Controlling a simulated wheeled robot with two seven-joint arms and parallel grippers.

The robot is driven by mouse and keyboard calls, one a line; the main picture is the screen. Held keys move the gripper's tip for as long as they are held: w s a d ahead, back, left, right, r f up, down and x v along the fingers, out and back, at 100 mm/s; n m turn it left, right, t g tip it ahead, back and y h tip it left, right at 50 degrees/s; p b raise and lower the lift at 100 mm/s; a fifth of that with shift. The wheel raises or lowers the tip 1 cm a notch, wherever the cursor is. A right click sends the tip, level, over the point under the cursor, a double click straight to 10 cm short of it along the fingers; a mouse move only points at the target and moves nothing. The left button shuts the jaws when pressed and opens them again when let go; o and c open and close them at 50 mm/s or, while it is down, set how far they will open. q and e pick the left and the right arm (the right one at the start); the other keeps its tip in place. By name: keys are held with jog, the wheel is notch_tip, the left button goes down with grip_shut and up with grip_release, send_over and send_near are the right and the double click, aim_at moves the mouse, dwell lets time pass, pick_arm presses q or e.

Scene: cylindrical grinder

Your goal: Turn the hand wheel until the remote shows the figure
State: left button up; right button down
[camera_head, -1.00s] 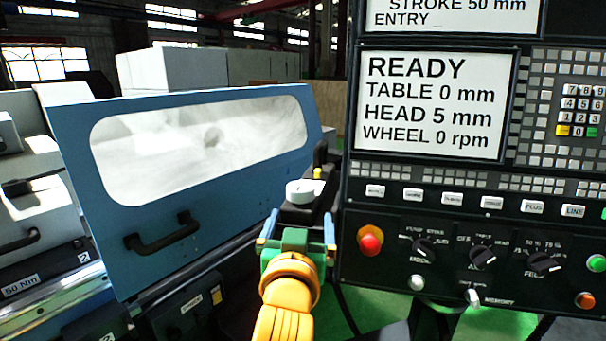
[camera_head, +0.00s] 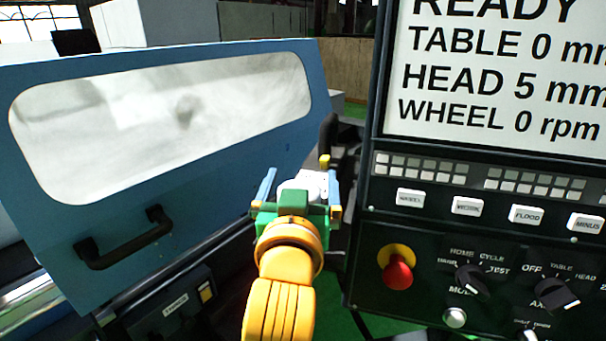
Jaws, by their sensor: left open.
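The hand wheel (camera_head: 305,181) seems to be the white round piece partly hidden behind my left gripper (camera_head: 300,190). My left gripper is open, with one finger on each side of the wheel in the picture. I cannot tell whether it touches the wheel. The dark unit under the wheel, perhaps the remote, is mostly hidden, and no figure on it can be read. The large control panel screen (camera_head: 500,75) reads READY, TABLE 0, HEAD 5 and WHEEL 0 rpm. My right gripper is not in view.
The blue machine door (camera_head: 200,215) with its window and black door handle (camera_head: 125,238) fills the left. The control panel stands close on the right, with a red stop button (camera_head: 398,272) and knobs. A small yellow piece (camera_head: 324,161) shows just behind the gripper.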

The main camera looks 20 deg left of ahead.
pick_arm(q)
jog(key=shift+s+d+r, duration=0.15)
jog(key=shift+s+r, duration=0.05)
jog(key=shift+s, duration=0.35)
jog(key=shift+s+d+r, duration=0.1)
jog(key=shift+s, duration=0.2)
jog(key=shift+c, duration=1.1)
jog(key=shift+w, duration=0.15)
jog(key=c, duration=1.1)
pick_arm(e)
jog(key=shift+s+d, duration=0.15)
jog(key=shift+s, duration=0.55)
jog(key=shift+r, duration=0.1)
